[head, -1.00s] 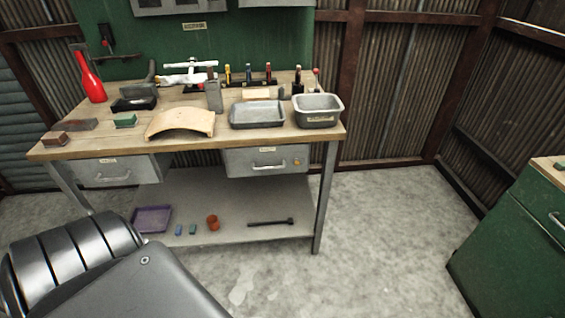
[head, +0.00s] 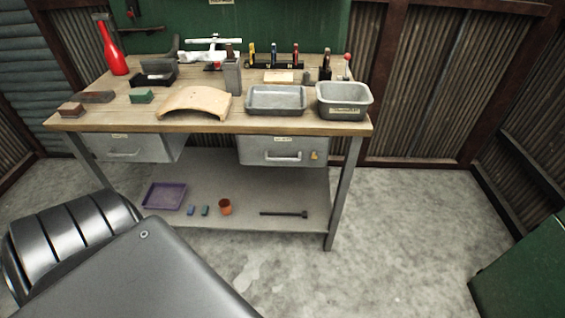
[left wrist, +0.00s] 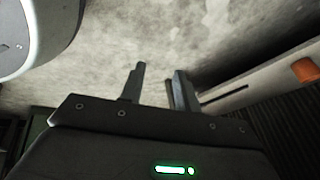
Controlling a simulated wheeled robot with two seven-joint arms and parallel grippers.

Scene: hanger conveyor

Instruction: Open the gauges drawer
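Two grey drawers hang under the wooden bench top (head: 215,124), and both look shut. The left drawer (head: 105,147) has a bar handle (head: 125,154) and a small label. The right drawer (head: 258,152) has a bar handle (head: 284,157), a label and a small brass-coloured piece at its right side. The labels are too small to read, so I cannot tell which is the gauges drawer. My left gripper (left wrist: 160,70) is open and empty over the concrete floor, fingers apart, touching neither drawer. My right gripper is not in view.
The lower shelf (head: 240,185) holds a purple tray (head: 165,196), an orange cup (head: 225,206) and a dark bar (head: 284,213). On top stand a curved wooden piece (head: 194,103) and metal pans (head: 276,99). A green cabinet (head: 530,275) is at right. The floor between is clear.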

